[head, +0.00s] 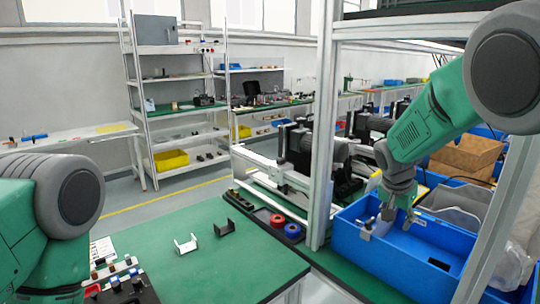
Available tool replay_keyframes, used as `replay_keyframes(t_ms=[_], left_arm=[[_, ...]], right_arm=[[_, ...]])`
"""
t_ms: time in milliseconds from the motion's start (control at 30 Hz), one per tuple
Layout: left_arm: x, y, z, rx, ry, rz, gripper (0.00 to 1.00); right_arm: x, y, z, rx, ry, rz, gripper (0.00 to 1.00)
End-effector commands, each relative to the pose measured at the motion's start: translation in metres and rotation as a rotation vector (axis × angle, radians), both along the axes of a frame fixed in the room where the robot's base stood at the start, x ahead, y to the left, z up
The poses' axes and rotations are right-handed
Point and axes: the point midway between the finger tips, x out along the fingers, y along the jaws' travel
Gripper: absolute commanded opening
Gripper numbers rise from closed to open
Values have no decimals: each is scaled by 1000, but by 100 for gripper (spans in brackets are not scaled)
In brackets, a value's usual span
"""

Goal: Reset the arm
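My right arm comes in from the upper right, green and grey. Its gripper (398,217) points down over the near part of a blue bin (384,262). The fingers look spread apart, and I see nothing clearly held between them. A small pale piece (366,230) shows beside the fingers at the bin's left side; I cannot tell whether it touches the gripper. My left arm (60,205) is bent at the lower left edge, and its gripper is not in view.
A metal post (323,130) stands left of the bin. A brown box (466,155) is behind. The table's middle front is clear.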

Motion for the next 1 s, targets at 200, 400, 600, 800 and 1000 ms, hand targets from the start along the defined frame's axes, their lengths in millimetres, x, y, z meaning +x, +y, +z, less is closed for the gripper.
replay_keyframes(t_ms=[200, 400, 600, 800, 1000], left_arm=[[0, 0, -7, 0, -1, 0, 40], [0, 0, -16, 0, -1, 0, 40], [0, 0, -29, 0, 0, 0, 40], [0, 0, -50, 0, 0, 0, 40], [-1, 0, -83, 0, 0, 0, 40]], right_arm=[[-13, 0, -33, 6, 24, 44, 31], [-30, 0, -77, 17, 55, 106, 31], [-65, 1, -139, 35, 98, 197, 31], [-129, 5, -232, 63, 166, 340, 31], [-246, 15, -336, 105, 245, 548, 31]])
